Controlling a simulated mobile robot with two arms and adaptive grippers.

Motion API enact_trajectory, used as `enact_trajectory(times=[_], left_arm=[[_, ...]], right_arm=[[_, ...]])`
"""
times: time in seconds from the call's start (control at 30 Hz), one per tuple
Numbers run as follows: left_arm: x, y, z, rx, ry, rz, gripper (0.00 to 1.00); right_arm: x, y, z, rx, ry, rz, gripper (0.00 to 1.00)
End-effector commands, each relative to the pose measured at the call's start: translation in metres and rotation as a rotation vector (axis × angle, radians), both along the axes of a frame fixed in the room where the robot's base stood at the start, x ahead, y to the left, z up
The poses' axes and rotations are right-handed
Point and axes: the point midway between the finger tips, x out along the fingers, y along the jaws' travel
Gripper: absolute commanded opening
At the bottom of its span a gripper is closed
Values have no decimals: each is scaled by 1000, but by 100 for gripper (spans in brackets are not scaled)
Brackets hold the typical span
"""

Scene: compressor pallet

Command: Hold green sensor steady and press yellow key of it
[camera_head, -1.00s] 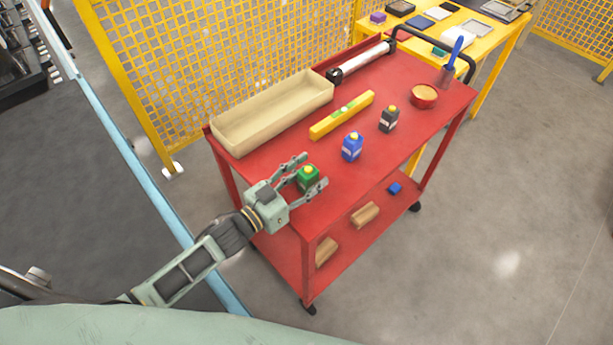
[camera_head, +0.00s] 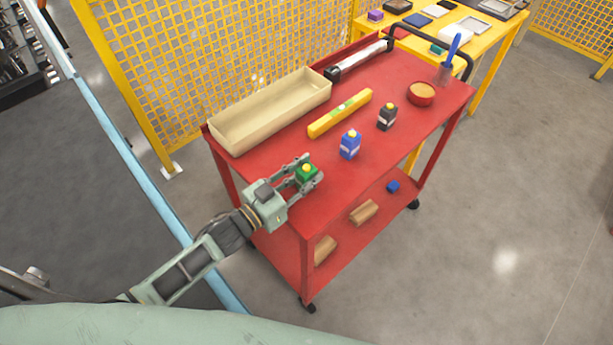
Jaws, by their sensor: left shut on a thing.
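The green sensor (camera_head: 306,175) stands near the front left corner of the red cart's top, with its yellow key (camera_head: 307,167) facing up. My left gripper (camera_head: 306,174) reaches in from the left and is shut on the green sensor, one finger on each side of it. The key between the fingers is uncovered. My right gripper is not in view.
On the red cart (camera_head: 385,165) stand a blue sensor (camera_head: 350,145), a black sensor (camera_head: 387,117), a yellow level (camera_head: 340,113), a beige tray (camera_head: 225,137) and a red bowl (camera_head: 422,94). A yellow table (camera_head: 487,55) stands behind. Grey floor is clear at right.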

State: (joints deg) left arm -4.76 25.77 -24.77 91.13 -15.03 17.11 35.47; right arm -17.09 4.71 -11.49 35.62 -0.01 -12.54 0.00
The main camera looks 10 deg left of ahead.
Motion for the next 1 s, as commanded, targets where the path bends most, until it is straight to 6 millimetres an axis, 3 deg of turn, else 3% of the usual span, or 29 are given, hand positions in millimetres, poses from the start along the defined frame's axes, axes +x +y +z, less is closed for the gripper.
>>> enact_trajectory(times=[0.4, 1.0], left_arm=[[0, 0, -1, 1, 1, 1, 0], [0, 0, -1, 1, 2, 1, 0]], right_arm=[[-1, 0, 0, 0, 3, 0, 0], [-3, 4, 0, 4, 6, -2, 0]])
